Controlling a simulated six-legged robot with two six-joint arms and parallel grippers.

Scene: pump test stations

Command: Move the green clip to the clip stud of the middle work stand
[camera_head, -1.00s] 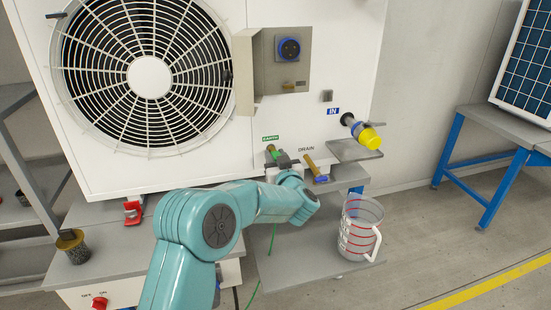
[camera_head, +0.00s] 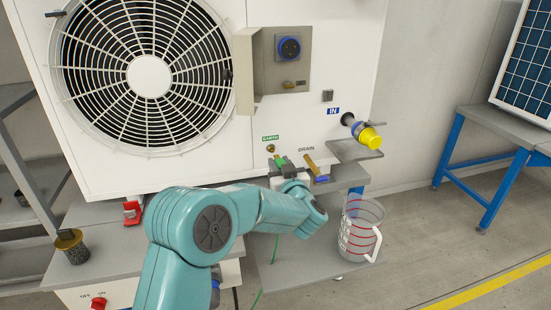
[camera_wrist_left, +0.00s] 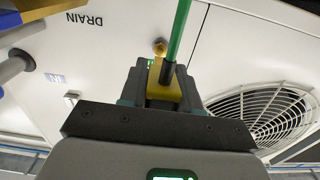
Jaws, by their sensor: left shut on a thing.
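The green clip (camera_head: 281,160) is in my left gripper (camera_head: 285,166), just in front of the white cabinet, right of and below the EARTH label. In the left wrist view, the clip's brass-coloured part (camera_wrist_left: 161,72) sits between the dark jaws, with a green cable (camera_wrist_left: 179,28) rising from its black sleeve. A brass stud (camera_head: 270,148) under the EARTH label is bare; it also shows in the left wrist view (camera_wrist_left: 160,46), apart from the clip. Much of the clip is hidden by the gripper. My right gripper is not in view. I cannot tell which stand is the middle one.
A brass drain valve (camera_head: 312,165) stands close right of the gripper. A clear jug (camera_head: 360,228) with red rings is on the lower shelf. A yellow-and-blue connector (camera_head: 366,135) sits at the right. A blue-legged table (camera_head: 500,135) stands beyond open floor.

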